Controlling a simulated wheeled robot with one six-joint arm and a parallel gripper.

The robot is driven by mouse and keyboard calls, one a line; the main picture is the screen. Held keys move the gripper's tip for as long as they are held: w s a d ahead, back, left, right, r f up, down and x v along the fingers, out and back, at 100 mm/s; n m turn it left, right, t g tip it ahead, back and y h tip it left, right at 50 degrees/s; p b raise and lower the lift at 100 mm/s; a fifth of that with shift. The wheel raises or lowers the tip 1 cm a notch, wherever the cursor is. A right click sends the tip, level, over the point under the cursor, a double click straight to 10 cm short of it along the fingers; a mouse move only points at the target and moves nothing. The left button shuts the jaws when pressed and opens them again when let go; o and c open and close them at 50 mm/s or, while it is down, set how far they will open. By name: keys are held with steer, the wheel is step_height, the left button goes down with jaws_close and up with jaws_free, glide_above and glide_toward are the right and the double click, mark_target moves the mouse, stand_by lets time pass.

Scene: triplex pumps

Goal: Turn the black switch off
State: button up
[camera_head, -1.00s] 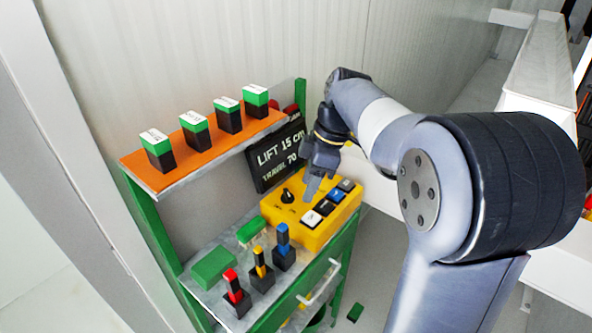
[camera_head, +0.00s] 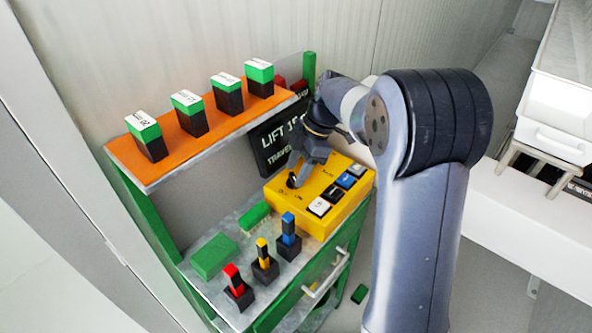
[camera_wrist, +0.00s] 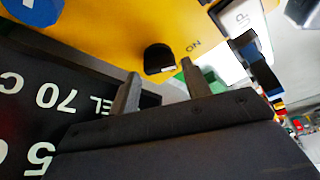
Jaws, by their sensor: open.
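The black switch (camera_head: 291,181) is a small rotary knob on the left part of the yellow control box (camera_head: 325,215). In the wrist view the black switch (camera_wrist: 158,58) stands on the yellow face, with the word ON printed beside it. My gripper (camera_head: 298,170) is at the knob in the head view and partly covers it. In the wrist view the two fingers of my gripper (camera_wrist: 160,80) are apart, with the knob just beyond the gap between their tips. I cannot tell whether they touch it.
Red, yellow and blue levers (camera_head: 264,262) stand in front. An orange shelf (camera_head: 180,160) carries several green-black blocks (camera_head: 188,112).

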steer(key=shift+s+a+f, duration=0.1)
steer(key=shift+a+f, duration=0.15)
steer(key=shift+f, duration=0.35)
steer(key=c, duration=0.7)
